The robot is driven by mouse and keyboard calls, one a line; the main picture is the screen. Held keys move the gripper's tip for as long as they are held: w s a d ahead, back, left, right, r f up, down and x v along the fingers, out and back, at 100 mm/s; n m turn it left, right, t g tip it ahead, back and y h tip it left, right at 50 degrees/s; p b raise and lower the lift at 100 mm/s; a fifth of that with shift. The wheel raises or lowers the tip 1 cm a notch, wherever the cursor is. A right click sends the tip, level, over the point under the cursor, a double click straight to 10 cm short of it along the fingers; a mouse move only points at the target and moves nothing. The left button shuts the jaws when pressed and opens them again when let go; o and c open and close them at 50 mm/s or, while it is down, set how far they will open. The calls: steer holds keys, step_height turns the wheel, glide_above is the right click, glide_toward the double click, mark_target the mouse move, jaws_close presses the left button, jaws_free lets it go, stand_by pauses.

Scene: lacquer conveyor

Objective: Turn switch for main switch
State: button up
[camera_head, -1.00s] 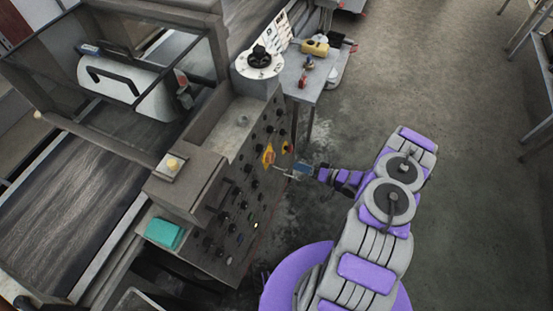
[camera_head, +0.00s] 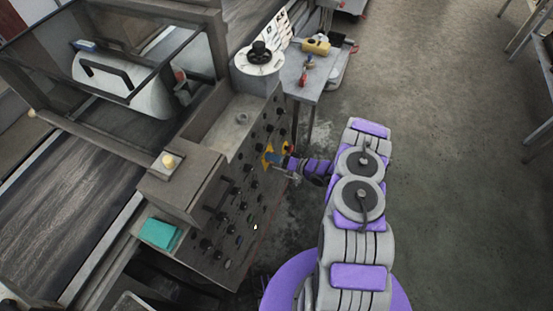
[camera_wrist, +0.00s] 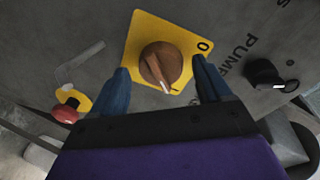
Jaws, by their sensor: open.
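The main switch is a round brown-orange rotary knob (camera_wrist: 161,66) on a yellow square plate (camera_wrist: 146,28) marked "0" in the wrist view. A white mark on the knob points toward the lower right of the picture. My gripper (camera_wrist: 168,82) is open, with one blue finger on each side of the knob. I cannot tell whether either finger touches it. In the head view my gripper (camera_head: 275,159) is at the yellow plate (camera_head: 267,152) on the control panel, and it hides most of the knob.
A black knob (camera_wrist: 266,73) lies right of the switch, and a red button (camera_wrist: 66,112) lies lower left. The grey panel (camera_head: 243,208) carries several black knobs. A small table (camera_head: 309,85) stands beyond the panel. Open floor (camera_head: 430,130) lies to the right.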

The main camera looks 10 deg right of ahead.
steer(key=c, duration=1)
steer(key=shift+c, duration=0.2)
